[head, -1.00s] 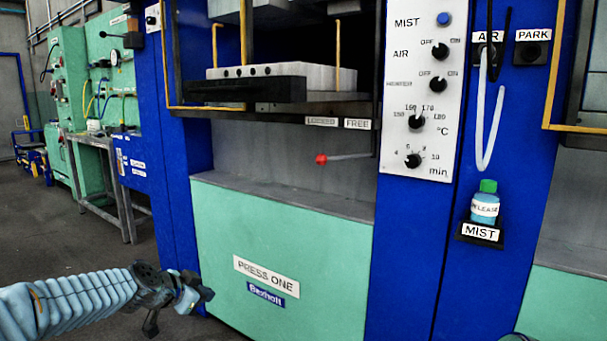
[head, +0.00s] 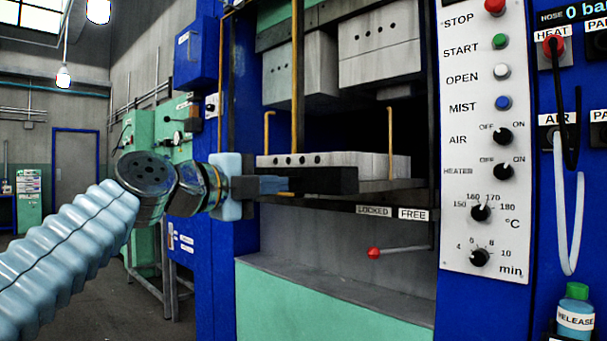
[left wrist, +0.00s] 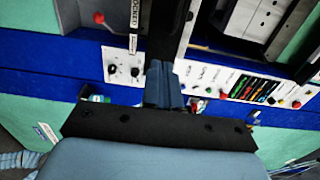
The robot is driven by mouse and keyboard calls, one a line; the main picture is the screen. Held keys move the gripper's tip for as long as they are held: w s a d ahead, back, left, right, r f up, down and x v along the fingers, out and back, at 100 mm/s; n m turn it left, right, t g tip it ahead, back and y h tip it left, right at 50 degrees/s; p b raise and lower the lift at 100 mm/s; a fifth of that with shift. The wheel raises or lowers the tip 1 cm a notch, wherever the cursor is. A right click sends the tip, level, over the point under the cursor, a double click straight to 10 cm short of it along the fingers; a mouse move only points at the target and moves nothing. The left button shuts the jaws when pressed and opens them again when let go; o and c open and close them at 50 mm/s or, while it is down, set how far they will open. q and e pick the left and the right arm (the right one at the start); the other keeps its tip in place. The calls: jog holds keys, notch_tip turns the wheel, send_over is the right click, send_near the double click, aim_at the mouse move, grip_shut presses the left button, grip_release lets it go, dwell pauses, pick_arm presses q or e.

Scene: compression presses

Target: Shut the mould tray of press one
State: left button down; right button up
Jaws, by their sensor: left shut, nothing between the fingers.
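The mould tray of press one shows in the head view as a grey block with a row of holes (head: 345,160) and a black front bar (head: 325,180). It sits at the press opening, its black bar standing forward of the block. My left gripper (head: 275,185) is shut and empty, its fingers pointing right across the left end of the black bar. I cannot tell whether they touch it. The shut fingers also show in the left wrist view (left wrist: 163,85). My right gripper is not in view.
Below the tray are LOCKED and FREE labels (head: 393,213) and a red-knobbed lever (head: 374,253) pointing left. Upright yellow rods (head: 295,80) stand at the opening. Grey mould blocks (head: 380,60) hang above. The control panel (head: 485,140) stands to the right.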

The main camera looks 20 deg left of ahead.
aim_at(313, 183)
pick_arm(q)
jog(key=p+x, duration=0.3)
jog(key=x, duration=0.3)
jog(key=shift+r, duration=0.15)
jog(key=shift+w+d+p, duration=0.2)
jog(key=shift+w+p, duration=0.15)
jog(key=shift+w, duration=0.15)
jog(key=shift+f, duration=0.2)
